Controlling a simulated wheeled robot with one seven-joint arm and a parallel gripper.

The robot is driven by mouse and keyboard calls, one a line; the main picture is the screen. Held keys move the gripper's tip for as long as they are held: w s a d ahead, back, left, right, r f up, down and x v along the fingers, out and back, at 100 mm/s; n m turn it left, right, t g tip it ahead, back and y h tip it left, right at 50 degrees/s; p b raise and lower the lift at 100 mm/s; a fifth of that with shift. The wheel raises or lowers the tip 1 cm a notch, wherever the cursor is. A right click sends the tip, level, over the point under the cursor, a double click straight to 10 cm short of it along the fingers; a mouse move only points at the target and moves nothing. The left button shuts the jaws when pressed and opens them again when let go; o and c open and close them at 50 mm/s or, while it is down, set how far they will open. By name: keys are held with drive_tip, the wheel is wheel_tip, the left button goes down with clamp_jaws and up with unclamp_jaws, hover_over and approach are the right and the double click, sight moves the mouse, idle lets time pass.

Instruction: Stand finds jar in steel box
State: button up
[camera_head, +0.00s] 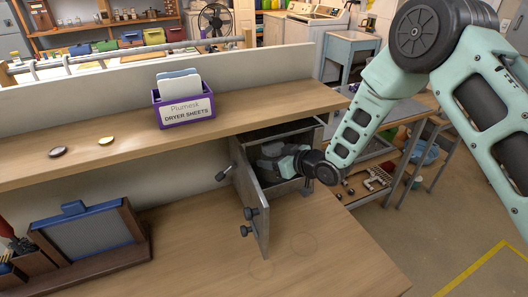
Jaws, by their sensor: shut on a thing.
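The steel box (310,134) stands on the lower wooden counter, below the raised shelf. Its door (249,205) is swung open toward the front left, with dark knobs on it. My gripper (268,156) reaches into the box from the right, through the open front. It is shut on a greyish, rounded thing (271,149) that looks like the jar. The thing is small, dim and partly hidden by the gripper, so I cannot tell whether it touches the box floor.
A wooden organizer (92,243) stands at lower left. The counter front (310,262) is clear. The open door juts out.

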drive_tip(key=p+x, duration=0.1)
drive_tip(key=x, duration=0.1)
drive_tip(key=p+x, duration=0.1)
drive_tip(key=x, duration=0.1)
drive_tip(key=shift+a+r, duration=0.1)
drive_tip(key=shift+r, duration=0.15)
drive_tip(key=shift+f, duration=0.25)
drive_tip(key=shift+f, duration=0.15)
drive_tip(key=o, duration=1.1)
